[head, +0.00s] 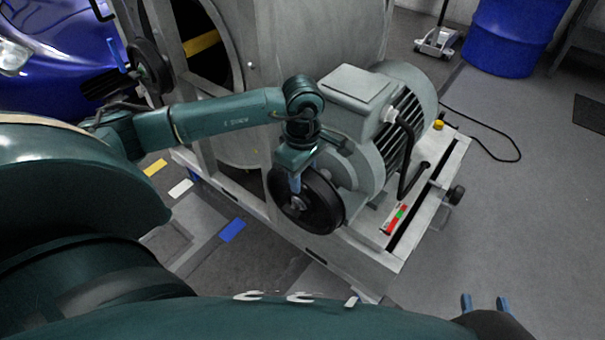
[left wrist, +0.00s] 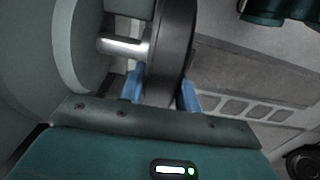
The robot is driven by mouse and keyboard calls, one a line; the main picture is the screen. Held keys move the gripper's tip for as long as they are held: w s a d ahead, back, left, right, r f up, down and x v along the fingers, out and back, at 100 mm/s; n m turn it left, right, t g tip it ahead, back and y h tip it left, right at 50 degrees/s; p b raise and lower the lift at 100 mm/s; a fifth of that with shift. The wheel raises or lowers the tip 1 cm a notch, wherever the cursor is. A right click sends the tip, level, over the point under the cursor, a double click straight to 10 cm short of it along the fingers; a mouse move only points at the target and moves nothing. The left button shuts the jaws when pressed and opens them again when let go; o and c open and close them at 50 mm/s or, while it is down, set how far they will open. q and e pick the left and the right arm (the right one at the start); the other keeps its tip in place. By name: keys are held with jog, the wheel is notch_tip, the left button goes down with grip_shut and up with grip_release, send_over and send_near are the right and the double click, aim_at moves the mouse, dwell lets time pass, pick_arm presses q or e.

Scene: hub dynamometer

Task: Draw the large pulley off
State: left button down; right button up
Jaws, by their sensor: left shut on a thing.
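The large pulley (head: 325,208) is a black disc at the near end of the grey motor (head: 375,110). My left gripper (head: 296,183) reaches down onto its upper rim, with blue fingers. In the left wrist view, the fingers (left wrist: 162,92) straddle the pulley's rim (left wrist: 176,45) and are shut on it. A bare length of silver shaft (left wrist: 122,46) shows between the motor and the pulley. Whether the pulley still sits on the shaft's end is hard to tell. My right gripper (head: 485,304) is at the bottom right, fingers apart and empty.
The motor stands on a pale metal base (head: 350,255) with a red-and-green label (head: 395,217). A large grey drum and frame (head: 290,45) rise behind. Another black wheel (head: 150,68) is at the upper left. A blue barrel (head: 512,35) stands far off. Floor at right is mostly clear.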

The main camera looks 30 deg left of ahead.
pick_arm(q)
jog(key=shift+r, duration=0.25)
jog(key=shift+s, duration=0.1)
jog(key=s, duration=0.8)
jog(key=shift+s+a+p, duration=0.3)
jog(key=shift+a+p, duration=0.05)
jog(key=shift+p, duration=0.1)
dwell(1.1)
jog(key=s, duration=0.6)
jog(key=shift+a+b, duration=0.25)
jog(key=shift+b, duration=0.15)
